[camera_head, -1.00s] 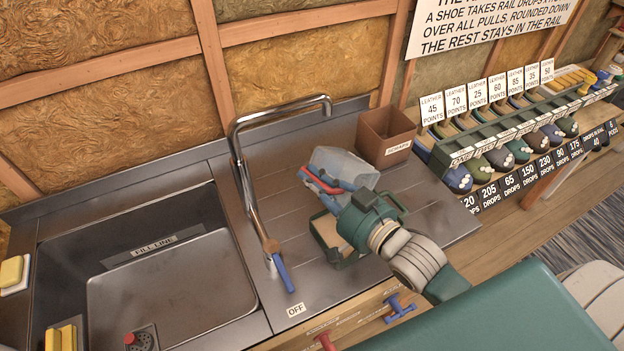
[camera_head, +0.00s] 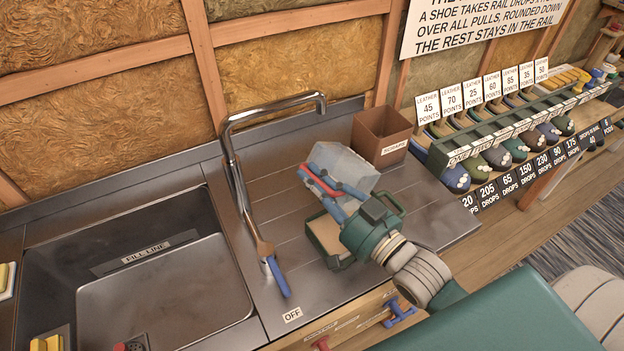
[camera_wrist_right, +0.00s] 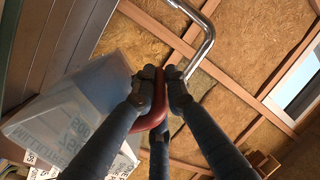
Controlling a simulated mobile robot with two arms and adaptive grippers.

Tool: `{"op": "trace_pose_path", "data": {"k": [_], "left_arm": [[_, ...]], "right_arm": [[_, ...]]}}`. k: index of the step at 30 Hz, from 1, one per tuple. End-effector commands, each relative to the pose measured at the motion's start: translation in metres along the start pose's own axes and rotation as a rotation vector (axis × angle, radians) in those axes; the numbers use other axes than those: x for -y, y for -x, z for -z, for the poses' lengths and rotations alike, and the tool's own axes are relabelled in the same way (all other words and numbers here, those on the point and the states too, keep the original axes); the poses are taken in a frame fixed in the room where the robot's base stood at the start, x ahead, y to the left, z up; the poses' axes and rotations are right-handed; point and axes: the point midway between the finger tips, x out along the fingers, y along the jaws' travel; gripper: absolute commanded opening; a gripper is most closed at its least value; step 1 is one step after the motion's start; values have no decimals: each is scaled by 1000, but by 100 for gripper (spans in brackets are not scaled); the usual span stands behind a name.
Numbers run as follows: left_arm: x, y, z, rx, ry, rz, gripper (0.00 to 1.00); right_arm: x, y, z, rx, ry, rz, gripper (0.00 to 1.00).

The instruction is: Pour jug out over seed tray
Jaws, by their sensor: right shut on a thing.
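The clear jug (camera_head: 350,170) with a red handle is in my right gripper (camera_head: 330,184), above the draining board. The blue fingers are shut on the red handle, which also shows in the wrist view (camera_wrist_right: 152,122). The jug (camera_wrist_right: 75,110) looks tilted there, with printed marks on its wall. I cannot tell whether it holds liquid, and no stream shows. The green seed tray (camera_head: 341,262) with a tan filling lies on the board, just below and in front of the jug. My right gripper and wrist hide part of the tray. My left gripper is not in view.
A tall tap (camera_head: 228,150) with a blue lever stands left of the jug, beside the sink (camera_head: 170,300). A brown box (camera_head: 383,132) stands behind it at right. A rack with labelled shoes (camera_head: 480,135) is farther right. The board between tap and tray is clear.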

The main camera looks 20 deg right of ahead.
Motion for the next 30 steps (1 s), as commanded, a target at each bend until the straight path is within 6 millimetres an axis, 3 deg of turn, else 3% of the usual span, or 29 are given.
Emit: {"op": "trace_pose_path", "data": {"k": [30], "left_arm": [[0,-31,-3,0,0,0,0]], "right_arm": [[4,17,8,-146,0,72,0]]}}
